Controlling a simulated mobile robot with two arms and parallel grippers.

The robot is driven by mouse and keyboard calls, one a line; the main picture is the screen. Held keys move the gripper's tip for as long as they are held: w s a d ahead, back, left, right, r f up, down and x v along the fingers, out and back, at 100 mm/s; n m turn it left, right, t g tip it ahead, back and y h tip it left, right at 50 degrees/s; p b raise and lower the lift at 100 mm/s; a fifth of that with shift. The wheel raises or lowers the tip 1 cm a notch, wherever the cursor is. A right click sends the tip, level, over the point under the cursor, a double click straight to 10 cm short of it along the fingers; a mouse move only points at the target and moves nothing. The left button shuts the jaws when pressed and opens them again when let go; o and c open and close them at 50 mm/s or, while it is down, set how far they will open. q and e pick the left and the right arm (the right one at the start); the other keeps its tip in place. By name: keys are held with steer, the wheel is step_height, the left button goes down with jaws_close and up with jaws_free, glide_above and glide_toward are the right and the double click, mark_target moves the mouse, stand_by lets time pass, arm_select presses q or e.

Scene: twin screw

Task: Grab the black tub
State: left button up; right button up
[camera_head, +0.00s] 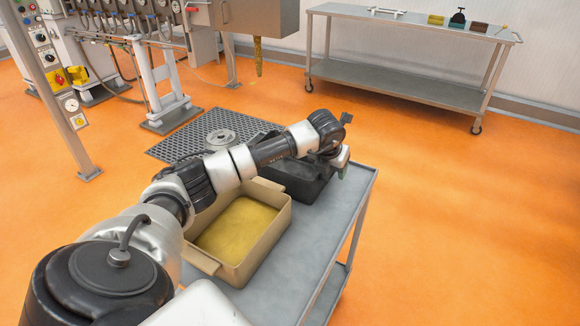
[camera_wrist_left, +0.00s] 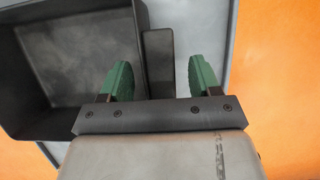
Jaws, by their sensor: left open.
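The black tub (camera_head: 300,187) stands on the grey cart at its far end, partly hidden behind my left arm. In the left wrist view its empty-looking inside (camera_wrist_left: 75,60) fills the left, and its flat dark handle (camera_wrist_left: 158,60) sticks out at the side. My left gripper (camera_head: 342,173) is over the tub's right side. In the left wrist view the gripper (camera_wrist_left: 159,72) is open, its green fingers on either side of the handle with gaps to both. I cannot tell the height of the fingers relative to the handle. My right gripper is not in view.
A beige tub (camera_head: 281,222) with yellow contents stands on the cart (camera_head: 292,275) nearer to me, below my left arm. A floor grating (camera_head: 190,140) lies behind the cart. A steel table (camera_head: 400,85) stands at the back wall. Orange floor to the right is clear.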

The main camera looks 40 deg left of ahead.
arm_select(q)
steer(key=shift+w+f, duration=0.1)
steer(key=shift+f, duration=0.15)
steer(key=shift+f, duration=0.25)
stand_by(0.3)
steer(key=shift+c, duration=0.3)
jaws_close()
